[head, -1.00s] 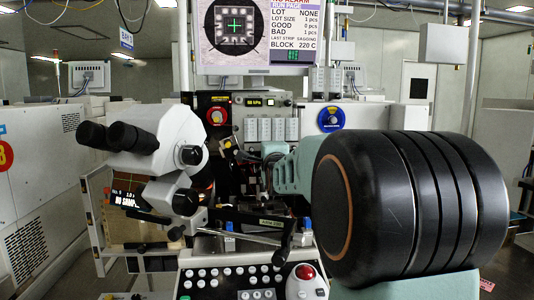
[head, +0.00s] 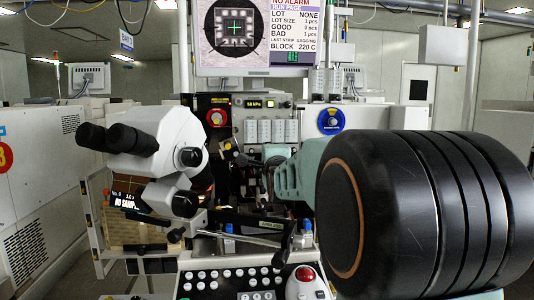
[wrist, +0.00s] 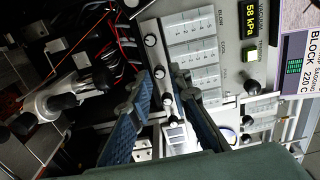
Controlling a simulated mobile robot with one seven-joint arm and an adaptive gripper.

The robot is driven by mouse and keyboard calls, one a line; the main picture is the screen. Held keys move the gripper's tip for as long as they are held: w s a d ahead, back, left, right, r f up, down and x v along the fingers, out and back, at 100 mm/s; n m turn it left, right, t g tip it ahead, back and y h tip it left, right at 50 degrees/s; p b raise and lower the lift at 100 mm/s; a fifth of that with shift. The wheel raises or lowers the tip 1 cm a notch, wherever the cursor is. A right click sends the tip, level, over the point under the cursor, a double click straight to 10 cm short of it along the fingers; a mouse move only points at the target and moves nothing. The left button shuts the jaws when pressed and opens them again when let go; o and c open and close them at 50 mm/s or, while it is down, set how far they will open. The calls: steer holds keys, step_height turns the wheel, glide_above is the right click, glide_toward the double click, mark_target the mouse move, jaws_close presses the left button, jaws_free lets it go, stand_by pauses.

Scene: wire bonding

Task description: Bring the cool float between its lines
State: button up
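The grey gauge panel (wrist: 200,22) fills the upper middle of the wrist view, turned on its side. It carries white scaled windows with small labels, one seeming to read COOL; the cool window (wrist: 197,53) shows no float I can make out. A row of small black knobs (wrist: 158,72) runs along the panel's edge strip. My gripper (wrist: 158,80) is open, its blue-padded fingers either side of the knob row; contact cannot be told. In the head view the panel's windows (head: 264,131) stand below the monitor, and my arm hides much of the area in front.
A microscope (head: 155,140) stands left of my arm. A button console with a red button (head: 304,274) lies below. The monitor (head: 262,35) is above the panel, and a vacuum display (wrist: 251,18) reads 58 kPa. Cables and a lever (wrist: 58,103) crowd the wrist view's left.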

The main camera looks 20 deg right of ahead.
steer(key=v, duration=0.5)
steer(key=shift+s+a, duration=0.1)
steer(key=shift+s, duration=0.25)
